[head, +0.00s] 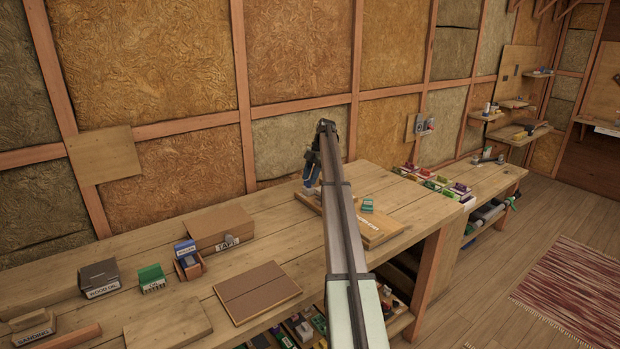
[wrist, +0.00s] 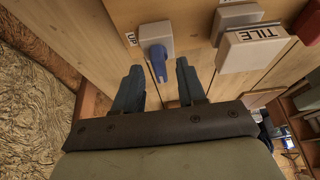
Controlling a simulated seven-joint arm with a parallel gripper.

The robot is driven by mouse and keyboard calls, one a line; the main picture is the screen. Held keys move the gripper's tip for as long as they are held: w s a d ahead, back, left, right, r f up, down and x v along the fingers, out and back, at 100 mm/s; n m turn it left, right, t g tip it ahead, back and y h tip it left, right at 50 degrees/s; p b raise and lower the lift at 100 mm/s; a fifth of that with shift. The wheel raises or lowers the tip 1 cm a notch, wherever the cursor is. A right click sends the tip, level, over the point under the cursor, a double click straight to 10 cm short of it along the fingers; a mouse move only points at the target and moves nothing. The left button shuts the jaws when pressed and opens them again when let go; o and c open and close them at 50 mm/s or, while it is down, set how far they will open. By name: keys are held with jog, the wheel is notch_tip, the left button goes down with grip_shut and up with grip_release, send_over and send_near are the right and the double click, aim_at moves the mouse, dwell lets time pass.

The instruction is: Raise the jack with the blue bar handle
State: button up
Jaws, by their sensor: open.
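In the wrist view a pale grey block (wrist: 156,33) carries a blue bar handle (wrist: 158,68), which points toward my gripper. My gripper (wrist: 157,76) is open, with one dark blue finger on each side of the handle's end. I cannot tell whether the handle lies at finger depth; no contact is visible. In the head view my gripper (head: 312,174) is low over the wooden board (head: 375,236) on the bench, and my arm hides the block and handle there.
A white block labelled TILE (wrist: 250,48) stands right of the handle, with a red piece (wrist: 308,22) beyond it. A green block (head: 367,205) sits on the board. A TAPE box (head: 217,228) and a brown panel (head: 257,291) lie left. The insulated wall (head: 300,133) rises behind.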

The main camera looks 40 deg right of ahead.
jog(key=v, duration=0.7)
dwell(0.4)
